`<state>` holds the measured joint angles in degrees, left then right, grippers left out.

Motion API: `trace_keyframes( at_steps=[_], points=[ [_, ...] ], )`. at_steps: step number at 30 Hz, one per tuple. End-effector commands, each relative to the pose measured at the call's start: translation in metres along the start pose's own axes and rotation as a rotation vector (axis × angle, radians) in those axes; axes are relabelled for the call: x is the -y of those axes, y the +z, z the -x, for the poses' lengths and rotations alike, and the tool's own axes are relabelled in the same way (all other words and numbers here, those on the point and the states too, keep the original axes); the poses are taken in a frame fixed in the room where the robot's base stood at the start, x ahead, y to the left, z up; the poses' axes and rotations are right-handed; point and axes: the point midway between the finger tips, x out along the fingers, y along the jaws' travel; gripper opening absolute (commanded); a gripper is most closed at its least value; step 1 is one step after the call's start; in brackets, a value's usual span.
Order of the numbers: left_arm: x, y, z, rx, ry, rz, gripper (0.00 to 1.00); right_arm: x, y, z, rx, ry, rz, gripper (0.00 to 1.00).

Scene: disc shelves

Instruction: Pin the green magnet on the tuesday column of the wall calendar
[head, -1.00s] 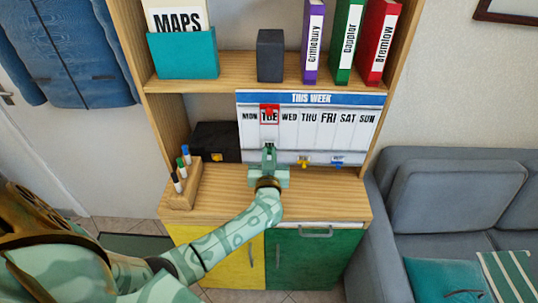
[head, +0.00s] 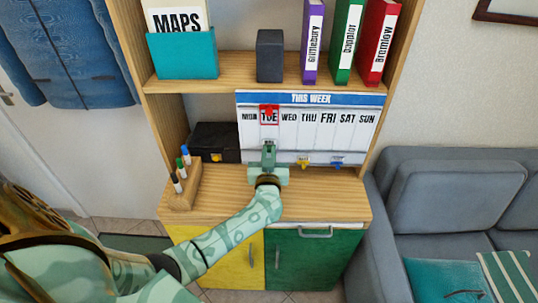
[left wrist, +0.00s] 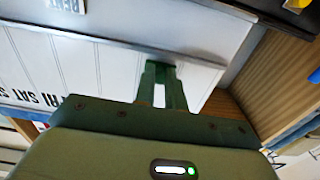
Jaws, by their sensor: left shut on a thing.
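The wall calendar (head: 350,134) stands on the shelf unit's counter under a blue "THIS WEEK" header, with day columns MON to SUN. A red frame surrounds the TUE label (head: 269,116). My left gripper (head: 269,148) is in front of the lower part of the Tuesday column, fingers pointing toward the calendar. It is shut on the green magnet, which is mostly hidden by the fingers; a dark green piece shows at the fingertips in the left wrist view (left wrist: 160,66). I cannot tell whether the magnet touches the calendar. My right gripper is not in view.
A yellow magnet (head: 303,161) and a blue magnet (head: 337,162) sit at the calendar's lower ledge, right of my gripper. A wooden pen holder (head: 183,198) and a black box (head: 216,141) stand to the left.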

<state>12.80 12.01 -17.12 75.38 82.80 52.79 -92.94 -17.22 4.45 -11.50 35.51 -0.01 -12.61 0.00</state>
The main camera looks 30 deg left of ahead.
Motion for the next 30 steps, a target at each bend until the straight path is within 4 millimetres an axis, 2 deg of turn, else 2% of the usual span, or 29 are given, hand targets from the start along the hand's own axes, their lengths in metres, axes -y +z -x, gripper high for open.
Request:
trace_keyframes(
  at_steps=[5,6,8,16,20,23,30],
  points=[
    [0.000,0.000,0.001,0.001,0.001,0.000,0.00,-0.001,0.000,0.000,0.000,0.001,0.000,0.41],
    [0.000,0.000,0.001,0.001,0.001,-0.001,0.23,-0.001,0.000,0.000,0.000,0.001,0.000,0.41],
    [0.000,0.000,0.001,0.001,0.001,-0.001,0.37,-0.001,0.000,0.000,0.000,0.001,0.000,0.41],
    [0.000,0.001,0.001,0.001,0.001,-0.001,0.37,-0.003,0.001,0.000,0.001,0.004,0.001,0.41],
    [0.000,0.000,0.011,0.003,0.001,0.000,0.37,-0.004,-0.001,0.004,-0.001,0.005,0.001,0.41],
    [0.000,-0.001,0.030,0.004,0.002,0.000,0.37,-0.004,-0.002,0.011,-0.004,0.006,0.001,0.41],
    [0.000,-0.001,0.096,0.006,0.001,0.001,0.37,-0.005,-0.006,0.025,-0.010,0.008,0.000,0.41]
  ],
)
